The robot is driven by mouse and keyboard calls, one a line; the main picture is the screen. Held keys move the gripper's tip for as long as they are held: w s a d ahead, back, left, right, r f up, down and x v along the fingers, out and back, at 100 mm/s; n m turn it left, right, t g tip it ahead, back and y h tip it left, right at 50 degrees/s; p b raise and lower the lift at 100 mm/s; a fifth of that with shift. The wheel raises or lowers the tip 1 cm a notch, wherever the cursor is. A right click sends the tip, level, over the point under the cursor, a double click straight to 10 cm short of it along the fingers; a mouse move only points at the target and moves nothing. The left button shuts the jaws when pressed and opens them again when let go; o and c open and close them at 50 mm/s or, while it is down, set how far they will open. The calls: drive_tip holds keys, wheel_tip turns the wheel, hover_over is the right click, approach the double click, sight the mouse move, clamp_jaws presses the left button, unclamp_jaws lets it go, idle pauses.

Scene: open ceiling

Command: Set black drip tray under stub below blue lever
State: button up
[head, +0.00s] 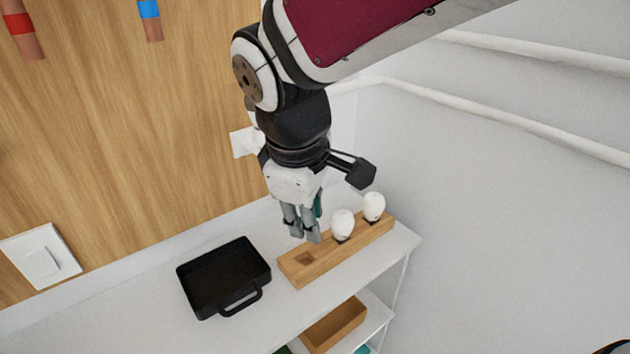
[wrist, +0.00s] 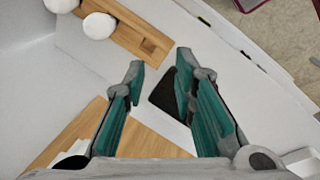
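The black drip tray (head: 223,277) lies flat on the white shelf top, its loop handle toward the front. In the wrist view a dark corner of the tray (wrist: 164,96) shows beside the right finger, which hides the rest. A copper stub with a blue band (head: 150,16) hangs at the top of the wooden panel; its upper part is cut off and no blue lever shows. My gripper (head: 301,234) points down above the shelf, to the right of the tray, near the wooden block. In the wrist view my gripper (wrist: 160,68) has its fingers apart with nothing between them.
A wooden block (head: 300,270) with two white knobs stands right of the tray. A red-banded stub (head: 20,28) is at upper left. A white switch plate (head: 42,256) sits low on the panel. A wooden box (head: 335,323) is on the lower shelf.

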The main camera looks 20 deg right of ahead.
drive_tip(key=s+d+r+m+t+y, duration=0.2)
drive_tip(key=s+d+m, duration=0.3)
drive_tip(key=s+m, duration=0.4)
drive_tip(key=shift+s+r+t, duration=0.2)
drive_tip(key=shift+r+t, duration=0.1)
drive_tip(key=shift+r, duration=0.6)
drive_tip(key=shift+d, duration=0.1)
